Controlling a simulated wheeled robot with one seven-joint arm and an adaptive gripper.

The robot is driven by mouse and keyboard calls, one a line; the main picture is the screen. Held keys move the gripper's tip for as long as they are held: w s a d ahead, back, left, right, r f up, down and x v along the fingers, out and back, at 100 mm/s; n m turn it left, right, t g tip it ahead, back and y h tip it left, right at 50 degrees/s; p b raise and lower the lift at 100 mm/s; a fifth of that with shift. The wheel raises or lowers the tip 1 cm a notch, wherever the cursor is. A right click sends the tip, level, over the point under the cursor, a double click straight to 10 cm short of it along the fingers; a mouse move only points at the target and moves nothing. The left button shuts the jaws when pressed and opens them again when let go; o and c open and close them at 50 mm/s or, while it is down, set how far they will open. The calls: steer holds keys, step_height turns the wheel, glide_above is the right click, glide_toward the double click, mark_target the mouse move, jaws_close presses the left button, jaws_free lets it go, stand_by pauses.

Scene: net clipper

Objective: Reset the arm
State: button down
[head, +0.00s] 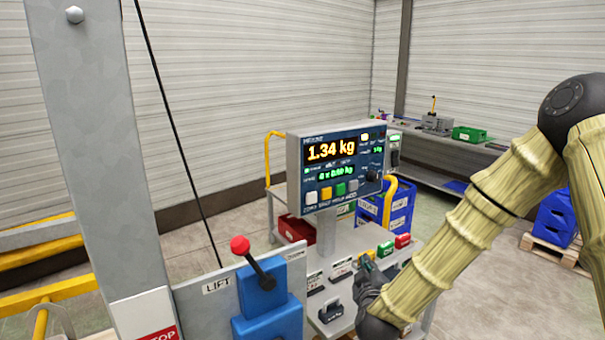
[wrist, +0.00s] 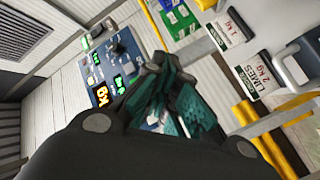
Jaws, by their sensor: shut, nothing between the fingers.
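My arm (head: 470,225) reaches in from the right side of the head view, with a pale ribbed cover. My gripper (head: 367,266) is small and partly hidden behind its own wrist, over the grey console top below the weight display (head: 340,170). The display reads 1.34 kg. In the wrist view my gripper (wrist: 160,75) has dark fingers with teal pads drawn together. It is shut and empty. Whether it touches the console cannot be told.
A blue lift lever block (head: 262,300) with a red knob stands left of the console, beside a grey column (head: 95,140). A green button (head: 385,250) and a red button (head: 403,240) sit close to my gripper. Blue crates (head: 400,208) stand behind.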

steer(key=s+f+m+g+y, duration=0.1)
steer(key=s+f+g, duration=0.2)
steer(key=s+f, duration=0.5)
steer(key=s+f+m+g+y, duration=0.15)
steer(key=s+f, duration=0.35)
steer(key=f, duration=0.6)
steer(key=s+f+g, duration=0.4)
steer(key=s+f, duration=0.2)
steer(key=f, duration=0.4)
steer(key=s+d+f+m+g, duration=0.1)
steer(key=s+f, duration=0.3)
steer(key=s, duration=0.5)
steer(key=s+d+f+m+g+b, duration=0.1)
steer(key=s+f+g, duration=0.3)
steer(key=s, duration=0.6)
steer(key=s+d+f+m+g, duration=0.3)
steer(key=s+f, duration=0.1)
steer(key=s, duration=0.5)
steer(key=shift+s, duration=0.25)
steer(key=shift+d+h, duration=0.1)
steer(key=shift+h, duration=0.15)
